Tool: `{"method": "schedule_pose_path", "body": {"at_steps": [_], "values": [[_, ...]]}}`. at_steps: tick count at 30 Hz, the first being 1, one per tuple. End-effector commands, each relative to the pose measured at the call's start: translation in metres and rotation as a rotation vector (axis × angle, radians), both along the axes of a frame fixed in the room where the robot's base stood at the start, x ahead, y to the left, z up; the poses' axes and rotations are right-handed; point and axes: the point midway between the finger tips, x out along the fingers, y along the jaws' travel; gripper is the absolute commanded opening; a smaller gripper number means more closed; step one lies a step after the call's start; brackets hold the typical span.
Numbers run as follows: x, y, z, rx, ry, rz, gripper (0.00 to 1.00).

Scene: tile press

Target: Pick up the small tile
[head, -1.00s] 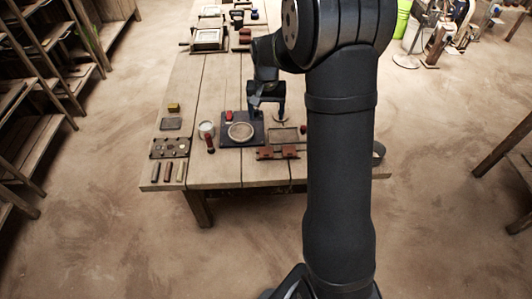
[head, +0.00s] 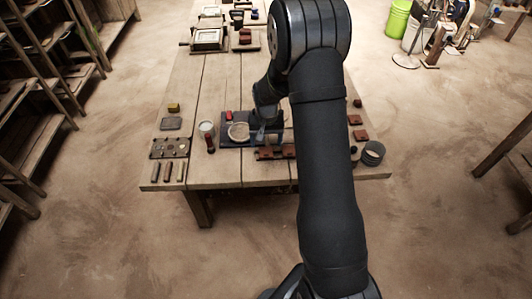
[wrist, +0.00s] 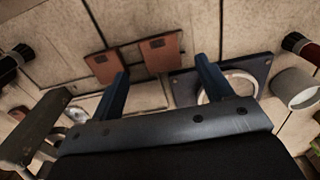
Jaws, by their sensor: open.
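Two flat reddish-brown tiles lie near the front edge of the table, the left one (head: 265,154) beside the right one (head: 288,150). In the wrist view they show beyond the fingertips, one at left (wrist: 103,66) and one nearer the middle (wrist: 161,51). I cannot tell which tile the task calls small. My gripper (wrist: 160,66) is open and empty, its two blue fingers apart, above the table and just short of the tiles. In the head view my arm partly hides it near the dark board.
A dark board (head: 230,141) with a round pale disc (head: 239,131) lies next to the tiles. A pale cup (head: 206,128) and a dark red-handled tool (head: 210,145) stand left. More reddish tiles (head: 360,135) and a grey tin (head: 373,153) are at right.

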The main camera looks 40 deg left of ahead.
Motion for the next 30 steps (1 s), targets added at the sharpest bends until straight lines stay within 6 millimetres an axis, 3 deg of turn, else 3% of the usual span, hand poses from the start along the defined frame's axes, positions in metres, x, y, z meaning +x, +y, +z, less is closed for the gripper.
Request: {"method": "schedule_pose_path", "body": {"at_steps": [9, 18, 19, 26, 30], "values": [[0.001, 0.002, -0.043, -0.003, 0.0, -0.001, 0.73], [0.002, 0.002, -0.048, -0.001, -0.001, -0.001, 0.73], [0.002, 0.002, -0.048, -0.001, -0.001, -0.001, 0.71], [0.002, 0.002, -0.048, -0.001, -0.001, -0.001, 0.26], [0.002, 0.002, -0.048, -0.001, -0.001, -0.001, 0.23]]}}
